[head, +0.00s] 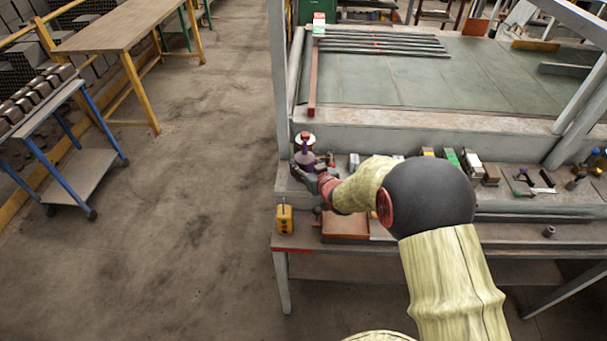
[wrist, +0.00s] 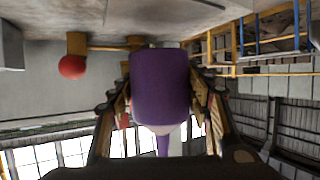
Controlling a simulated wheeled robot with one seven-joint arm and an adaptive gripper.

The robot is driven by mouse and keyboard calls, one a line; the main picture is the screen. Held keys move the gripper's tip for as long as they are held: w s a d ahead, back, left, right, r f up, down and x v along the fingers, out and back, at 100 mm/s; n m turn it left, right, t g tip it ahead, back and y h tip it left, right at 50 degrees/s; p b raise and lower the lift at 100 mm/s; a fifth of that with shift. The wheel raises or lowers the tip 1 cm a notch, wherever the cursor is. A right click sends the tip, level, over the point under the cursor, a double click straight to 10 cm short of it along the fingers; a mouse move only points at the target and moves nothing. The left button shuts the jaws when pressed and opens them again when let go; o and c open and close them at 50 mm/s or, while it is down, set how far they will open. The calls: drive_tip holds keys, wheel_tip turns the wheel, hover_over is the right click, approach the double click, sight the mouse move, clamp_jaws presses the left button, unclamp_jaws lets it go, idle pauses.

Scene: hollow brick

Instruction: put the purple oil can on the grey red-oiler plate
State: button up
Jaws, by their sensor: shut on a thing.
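The purple oil can (head: 305,158) is upright, with its narrow spout pointing up, at the left end of the long bench. My gripper (head: 312,170) is shut on its body. In the wrist view, which looks upside down, the can (wrist: 160,85) fills the space between my two fingers (wrist: 163,105). A pale disc (head: 297,139) with a red top shows just behind the can in the head view. I cannot make out the grey red-oiler plate for certain; the can and gripper may hide part of it. I cannot tell whether the can touches the surface below.
A yellow box (head: 285,219) stands on the lower shelf's left corner, near a brown tray (head: 345,227). Several small parts and blocks line the ledge to the right of my gripper. A red ball-shaped thing (wrist: 72,67) shows in the wrist view. Open floor lies left of the bench.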

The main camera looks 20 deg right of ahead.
drive_tip(key=shift+w+a+f, duration=0.1)
drive_tip(key=shift+w+f, duration=0.2)
drive_tip(key=shift+f, duration=0.05)
drive_tip(key=shift+w+f+b, duration=0.15)
drive_tip(key=shift+f+b, duration=0.4)
drive_tip(key=shift+f, duration=1)
drive_tip(key=shift+f, duration=0.15)
drive_tip(key=o, duration=0.9)
drive_tip(key=shift+f, duration=0.15)
drive_tip(key=o, duration=0.5)
drive_tip(key=shift+r, duration=0.2)
